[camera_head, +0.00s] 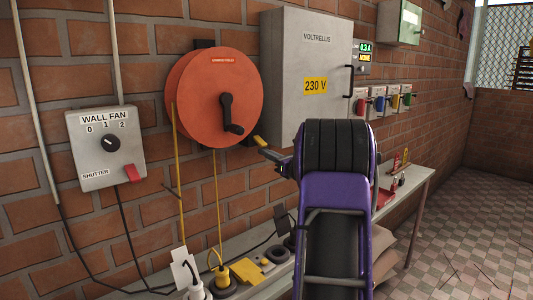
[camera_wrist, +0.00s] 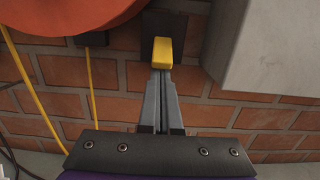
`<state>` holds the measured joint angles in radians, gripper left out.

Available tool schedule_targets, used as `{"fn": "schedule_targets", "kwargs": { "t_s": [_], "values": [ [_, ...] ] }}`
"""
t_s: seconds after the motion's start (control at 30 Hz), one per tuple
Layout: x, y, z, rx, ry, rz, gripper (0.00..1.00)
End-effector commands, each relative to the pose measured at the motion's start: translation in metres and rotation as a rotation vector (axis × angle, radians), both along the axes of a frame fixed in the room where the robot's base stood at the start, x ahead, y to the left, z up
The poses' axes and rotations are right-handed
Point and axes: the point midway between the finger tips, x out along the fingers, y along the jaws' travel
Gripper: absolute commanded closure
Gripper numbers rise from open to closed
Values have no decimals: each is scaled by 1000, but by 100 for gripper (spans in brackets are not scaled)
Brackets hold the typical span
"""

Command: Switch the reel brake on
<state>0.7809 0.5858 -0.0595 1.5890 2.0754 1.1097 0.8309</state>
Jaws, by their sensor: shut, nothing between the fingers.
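The orange cable reel (camera_head: 213,97) with a black crank hangs on the brick wall; its lower edge (camera_wrist: 60,14) shows at the top left of the wrist view. A small yellow lever (camera_head: 260,141), which looks like the reel brake, sticks out at the reel's lower right. In the wrist view the yellow lever (camera_wrist: 162,52) stands in front of a dark plate, straight ahead of the fingertips. My gripper (camera_wrist: 160,74) is shut and empty, its tips at or just short of the lever's lower end. I cannot tell whether they touch.
A grey cabinet (camera_head: 309,75) marked 230 V stands close right of the lever, with its edge (camera_wrist: 262,50) at the wrist view's right. A wall fan switch box (camera_head: 106,147) is left of the reel. A yellow cord hangs below the reel to the cluttered bench (camera_head: 418,186).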

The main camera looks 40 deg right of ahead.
Motion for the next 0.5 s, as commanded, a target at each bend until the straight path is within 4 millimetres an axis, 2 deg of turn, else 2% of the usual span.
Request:
{"fn": "schedule_targets", "kwargs": {
  "t_s": [0.03, 0.5],
  "values": [
    [-1, 0, 6, -2, 12, -1, 100],
    [-3, -1, 8, -7, 83, -1, 100]
  ]
}}
